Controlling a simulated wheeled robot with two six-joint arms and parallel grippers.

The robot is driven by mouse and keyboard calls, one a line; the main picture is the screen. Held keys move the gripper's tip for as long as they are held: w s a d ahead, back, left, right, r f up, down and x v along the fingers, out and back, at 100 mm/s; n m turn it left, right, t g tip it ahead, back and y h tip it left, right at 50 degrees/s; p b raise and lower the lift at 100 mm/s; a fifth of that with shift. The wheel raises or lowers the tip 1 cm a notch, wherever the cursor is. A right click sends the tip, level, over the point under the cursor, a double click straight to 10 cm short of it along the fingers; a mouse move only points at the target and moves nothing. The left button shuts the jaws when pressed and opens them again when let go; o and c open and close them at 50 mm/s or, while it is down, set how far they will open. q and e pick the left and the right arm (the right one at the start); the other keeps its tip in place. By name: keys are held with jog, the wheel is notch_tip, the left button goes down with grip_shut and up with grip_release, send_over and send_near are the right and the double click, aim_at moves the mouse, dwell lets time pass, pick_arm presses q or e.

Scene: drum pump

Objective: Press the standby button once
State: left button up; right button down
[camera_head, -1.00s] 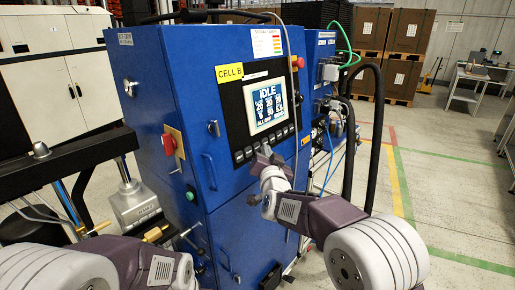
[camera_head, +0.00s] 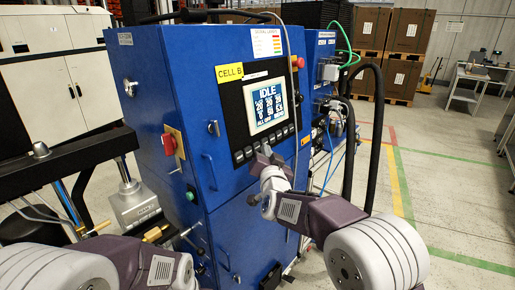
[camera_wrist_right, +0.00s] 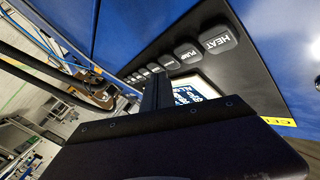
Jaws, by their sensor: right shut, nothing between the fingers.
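A blue cabinet (camera_head: 245,215) labelled CELL B carries a dark panel with a lit screen (camera_head: 266,106) that reads IDLE. A row of dark buttons (camera_head: 239,157) runs below the screen. My right gripper (camera_head: 263,158) is shut and empty, close in front of the button row's lower edge. Its fingers (camera_wrist_right: 157,92) hide part of the screen in the wrist view. Contact cannot be told. My left gripper is out of view.
A red switch (camera_head: 169,144) and a green button (camera_head: 190,196) sit on the cabinet's left face. A red knob (camera_head: 298,62) is at the panel's upper right. Black hoses (camera_head: 376,140) hang right of the cabinet. Open floor (camera_head: 450,200) lies farther right.

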jog(key=shift+a, duration=0.1)
dwell(0.3)
jog(key=shift+w+a+f, duration=0.1)
jog(key=shift+w+a, duration=0.15)
jog(key=shift+a, duration=0.05)
jog(key=shift+w+a+p, duration=0.25)
jog(key=shift+a+p, duration=0.05)
jog(key=shift+p, duration=0.1)
dwell(0.6)
jog(key=shift+f, duration=0.1)
jog(key=shift+s+d+b, duration=0.5)
jog(key=shift+d+b, duration=0.1)
jog(key=shift+d, duration=0.05)
